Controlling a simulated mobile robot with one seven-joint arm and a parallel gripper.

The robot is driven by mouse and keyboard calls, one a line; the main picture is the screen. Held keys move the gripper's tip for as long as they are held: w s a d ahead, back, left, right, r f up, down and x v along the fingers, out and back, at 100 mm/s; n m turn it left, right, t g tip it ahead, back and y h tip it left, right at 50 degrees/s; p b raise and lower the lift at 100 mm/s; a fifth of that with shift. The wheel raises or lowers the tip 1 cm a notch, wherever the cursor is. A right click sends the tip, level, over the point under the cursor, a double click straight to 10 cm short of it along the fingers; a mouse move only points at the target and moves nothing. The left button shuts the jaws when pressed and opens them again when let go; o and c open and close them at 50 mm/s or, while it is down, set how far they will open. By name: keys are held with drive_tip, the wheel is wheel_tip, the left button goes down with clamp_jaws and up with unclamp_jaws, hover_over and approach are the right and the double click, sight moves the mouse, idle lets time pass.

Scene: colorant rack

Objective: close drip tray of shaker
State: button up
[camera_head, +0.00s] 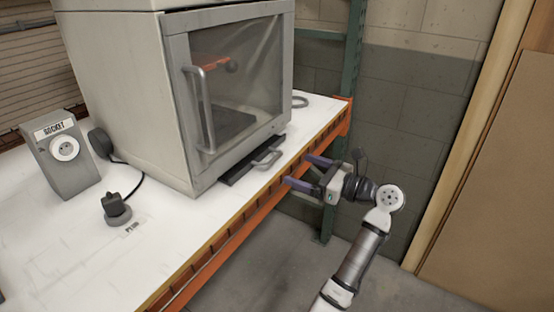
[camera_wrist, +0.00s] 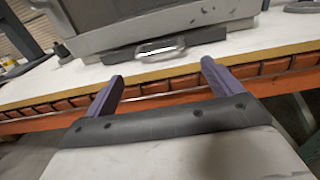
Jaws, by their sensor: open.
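The shaker (camera_head: 130,90) is a pale grey cabinet with a windowed door on the white table. Its drip tray (camera_head: 240,170) is a flat dark piece sticking out at the base below the door, with a grey loop handle (camera_head: 267,157) on its front. In the wrist view the drip tray (camera_wrist: 205,36) and its handle (camera_wrist: 160,50) lie ahead, beyond the fingers. My gripper (camera_head: 302,171) is open and empty, to the right of the handle and apart from it, in front of the table edge. In the wrist view its two purple fingers (camera_wrist: 160,80) point toward the tray.
The white table (camera_head: 60,250) has an orange beam (camera_head: 225,245) along its front edge. A socket box (camera_head: 65,150) and a black plug (camera_head: 116,208) stand left of the shaker. A green rack post (camera_head: 352,50) rises behind my gripper. Open floor lies below.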

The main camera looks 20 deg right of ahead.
sight(276, 159)
drive_tip(key=p+x, duration=0.1)
drive_tip(key=x, duration=0.6)
drive_tip(key=shift+w+a, duration=0.2)
drive_tip(key=shift+w, duration=0.15)
drive_tip(key=shift+c, duration=0.4)
drive_tip(key=c, duration=1)
drive_tip(key=p+x, duration=0.2)
drive_tip(key=x, duration=0.1)
drive_tip(key=shift+w+a+r, duration=0.15)
drive_tip(key=shift+w+a, duration=0.1)
drive_tip(key=shift+w, duration=0.1)
drive_tip(key=o, duration=1)
drive_tip(key=shift+o, duration=0.4)
drive_tip(key=b+v, duration=0.2)
drive_tip(key=v, duration=1.1)
drive_tip(key=shift+s+d, duration=0.2)
drive_tip(key=shift+s, duration=0.05)
